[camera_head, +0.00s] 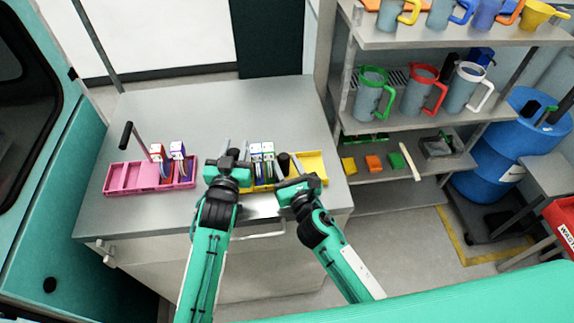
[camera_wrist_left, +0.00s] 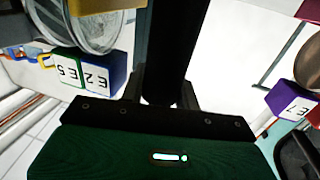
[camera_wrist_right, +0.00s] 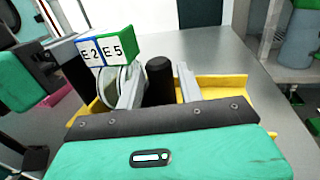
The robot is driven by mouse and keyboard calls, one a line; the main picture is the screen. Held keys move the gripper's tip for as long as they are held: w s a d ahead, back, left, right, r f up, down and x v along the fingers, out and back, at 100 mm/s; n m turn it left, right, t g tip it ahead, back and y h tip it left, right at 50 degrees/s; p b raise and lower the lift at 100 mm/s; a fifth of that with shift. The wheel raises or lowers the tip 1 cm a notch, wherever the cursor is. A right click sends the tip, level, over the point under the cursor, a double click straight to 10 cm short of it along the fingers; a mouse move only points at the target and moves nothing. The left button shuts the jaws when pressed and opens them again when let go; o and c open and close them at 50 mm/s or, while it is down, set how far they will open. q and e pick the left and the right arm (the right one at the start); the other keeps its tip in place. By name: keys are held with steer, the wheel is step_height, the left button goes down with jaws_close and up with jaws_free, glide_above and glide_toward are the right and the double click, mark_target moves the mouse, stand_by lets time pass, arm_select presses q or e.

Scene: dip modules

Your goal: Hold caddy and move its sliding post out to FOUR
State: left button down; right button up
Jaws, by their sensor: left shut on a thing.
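The yellow caddy (camera_head: 312,166) lies on the grey table, holding a few modules with white-faced tops (camera_head: 262,150) in its middle. The right wrist view shows modules marked E2 (camera_wrist_right: 90,52) and E5 (camera_wrist_right: 116,47). A short black sliding post (camera_head: 284,161) stands right of them. My left gripper (camera_head: 230,155) is shut on the caddy's black handle (camera_wrist_left: 170,50) at its left end. My right gripper (camera_head: 290,175) is open at the post, one finger on each side with visible gaps in the right wrist view (camera_wrist_right: 160,88). No FOUR mark is readable.
A pink caddy (camera_head: 125,180) with a tilted black handle and modules stands at the left on the table (camera_head: 215,112). Shelves (camera_head: 430,125) with jugs stand at the right. The table behind the caddies is clear.

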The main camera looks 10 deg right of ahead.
jaws_close()
steer(key=shift+d, duration=2.6)
jaws_free()
steer(key=shift+s, duration=0.1)
steer(key=v, duration=1.2)
